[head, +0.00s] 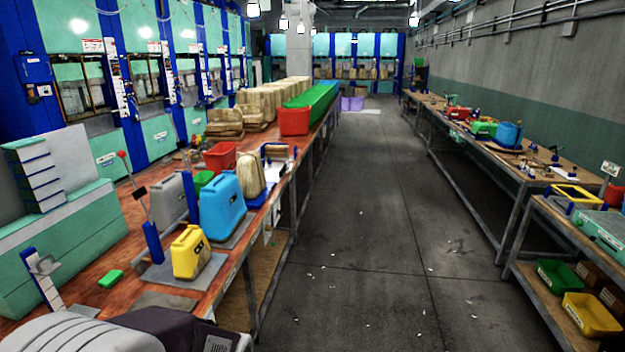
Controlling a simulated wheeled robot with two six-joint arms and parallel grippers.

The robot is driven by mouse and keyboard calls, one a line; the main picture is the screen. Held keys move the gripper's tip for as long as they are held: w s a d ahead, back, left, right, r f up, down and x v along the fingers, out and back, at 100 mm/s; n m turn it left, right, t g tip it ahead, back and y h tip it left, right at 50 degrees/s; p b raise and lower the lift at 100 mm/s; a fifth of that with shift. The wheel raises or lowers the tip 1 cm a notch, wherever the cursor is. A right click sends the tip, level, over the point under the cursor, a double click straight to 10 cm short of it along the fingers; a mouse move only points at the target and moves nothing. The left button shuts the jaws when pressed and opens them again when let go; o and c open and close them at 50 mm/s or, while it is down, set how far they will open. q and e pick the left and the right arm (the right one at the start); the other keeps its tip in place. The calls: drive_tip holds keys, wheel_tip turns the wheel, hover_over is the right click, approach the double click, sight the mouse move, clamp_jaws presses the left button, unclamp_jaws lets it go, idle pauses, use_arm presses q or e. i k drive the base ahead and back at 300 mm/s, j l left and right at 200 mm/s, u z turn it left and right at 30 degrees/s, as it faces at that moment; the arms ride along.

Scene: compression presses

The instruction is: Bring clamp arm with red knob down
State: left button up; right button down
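The clamp arm with the red knob (122,154) stands on the wooden bench at the left in the head view. Its thin rod runs from the red knob at the top down toward a blue upright post (153,243) and leans a little to the left. The arm is raised. A small black part (139,193) sits partway along the rod. The post stands beside a yellow container (191,253) and a grey container (170,202). Neither of my grippers shows in the head view.
The bench (75,262) also holds a blue container (222,208), a green block (110,278), a red bin (220,157) and a teal machine (60,235).

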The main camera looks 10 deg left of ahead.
sight(139, 193)
drive_tip(key=i+u, duration=0.1)
drive_tip(key=i, duration=0.4)
drive_tip(key=i+l+u, duration=0.1)
drive_tip(key=i, duration=0.35)
drive_tip(key=i+l+u, duration=0.15)
drive_tip(key=i, duration=0.3)
drive_tip(key=i+l+u, duration=0.1)
drive_tip(key=i, duration=0.4)
drive_tip(key=i+u, duration=0.2)
drive_tip(key=u, duration=0.25)
drive_tip(key=i+l+u, duration=0.15)
drive_tip(key=u, duration=0.35)
drive_tip(key=i+l+u, duration=0.2)
drive_tip(key=u, duration=0.25)
drive_tip(key=i+l+u, duration=0.15)
drive_tip(key=u, duration=0.35)
drive_tip(key=l+u, duration=0.45)
drive_tip(key=i+l+u, duration=0.1)
drive_tip(key=u, duration=0.35)
drive_tip(key=l, duration=0.1)
